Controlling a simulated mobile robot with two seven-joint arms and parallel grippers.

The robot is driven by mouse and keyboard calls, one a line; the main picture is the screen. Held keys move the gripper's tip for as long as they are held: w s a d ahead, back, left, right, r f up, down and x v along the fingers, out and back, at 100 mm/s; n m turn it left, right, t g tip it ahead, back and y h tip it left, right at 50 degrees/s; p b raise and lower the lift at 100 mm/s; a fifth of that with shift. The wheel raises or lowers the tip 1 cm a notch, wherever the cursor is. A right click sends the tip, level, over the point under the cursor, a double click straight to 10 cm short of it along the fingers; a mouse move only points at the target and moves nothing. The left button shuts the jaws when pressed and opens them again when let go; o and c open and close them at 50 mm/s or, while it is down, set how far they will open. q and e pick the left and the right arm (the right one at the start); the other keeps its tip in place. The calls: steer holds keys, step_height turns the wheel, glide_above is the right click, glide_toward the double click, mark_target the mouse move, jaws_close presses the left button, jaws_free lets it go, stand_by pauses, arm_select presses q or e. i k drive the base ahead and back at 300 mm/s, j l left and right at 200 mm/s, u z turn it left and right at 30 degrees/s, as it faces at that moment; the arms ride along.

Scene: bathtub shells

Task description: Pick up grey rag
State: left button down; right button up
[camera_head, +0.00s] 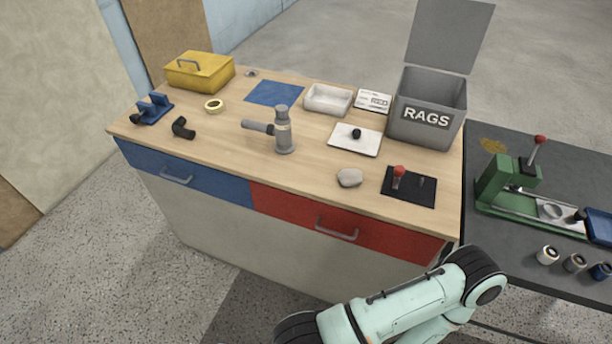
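A small crumpled grey-beige lump, which looks like the grey rag (349,178), lies on the wooden worktop near its front edge. It sits left of a black plate with a red-knobbed lever and in front of a white plate with a black knob. Nothing covers it. One of my pale green arms shows at the bottom right, in front of the cabinet, but its gripper is out of the picture. Neither gripper can be seen.
A grey bin marked RAGS (427,118) stands at the worktop's right end, lid raised. The black plate with the red-knobbed lever (409,186), white plate (367,145) and metal pipe fitting (283,131) surround the lump. A green press (506,183) stands on the dark right table.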

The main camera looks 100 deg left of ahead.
mark_target(347, 177)
steer(key=u, duration=1.8)
